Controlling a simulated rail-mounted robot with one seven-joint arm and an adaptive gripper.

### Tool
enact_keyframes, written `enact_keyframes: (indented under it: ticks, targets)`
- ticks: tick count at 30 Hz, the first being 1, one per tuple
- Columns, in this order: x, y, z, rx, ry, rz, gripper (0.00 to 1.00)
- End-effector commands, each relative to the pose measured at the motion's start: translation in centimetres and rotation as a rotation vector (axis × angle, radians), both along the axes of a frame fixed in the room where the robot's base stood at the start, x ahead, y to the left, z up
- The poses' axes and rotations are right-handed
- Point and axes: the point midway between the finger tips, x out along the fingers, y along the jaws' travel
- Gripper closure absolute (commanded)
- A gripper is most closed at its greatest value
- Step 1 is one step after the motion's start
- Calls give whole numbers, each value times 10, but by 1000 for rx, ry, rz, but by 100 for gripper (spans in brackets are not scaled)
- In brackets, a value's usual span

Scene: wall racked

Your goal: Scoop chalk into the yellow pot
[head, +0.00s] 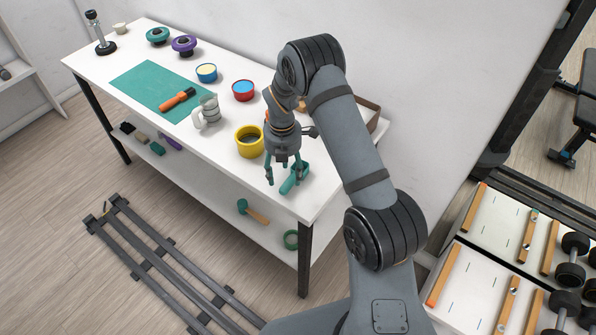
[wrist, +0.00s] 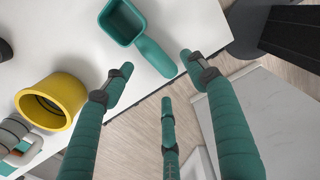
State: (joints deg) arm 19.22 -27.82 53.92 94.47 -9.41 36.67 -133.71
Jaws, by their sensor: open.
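In the head view the scoop (head: 293,180) is partly hidden by my gripper. My gripper (wrist: 158,76) is open and empty, its three teal fingers spread around the handle end. I cannot tell which is chalk.
A grey-and-white mug (head: 208,112) stands left of the pot. A green mat (head: 148,87) bears an orange-handled brush (head: 176,99). Purple (head: 184,44) and teal (head: 158,35) round items stand at the far left. A brown box (head: 371,112) is partly behind my arm.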

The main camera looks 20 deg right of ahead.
Motion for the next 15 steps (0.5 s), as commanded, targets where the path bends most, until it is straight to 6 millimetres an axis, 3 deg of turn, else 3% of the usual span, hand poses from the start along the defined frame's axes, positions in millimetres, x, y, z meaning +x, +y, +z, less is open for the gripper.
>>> enact_keyframes:
  ticks: [9,15]
  targets:
    - [5,-3,-36,-1,4,-3,43]
    - [5,-3,-46,0,0,-2,43]
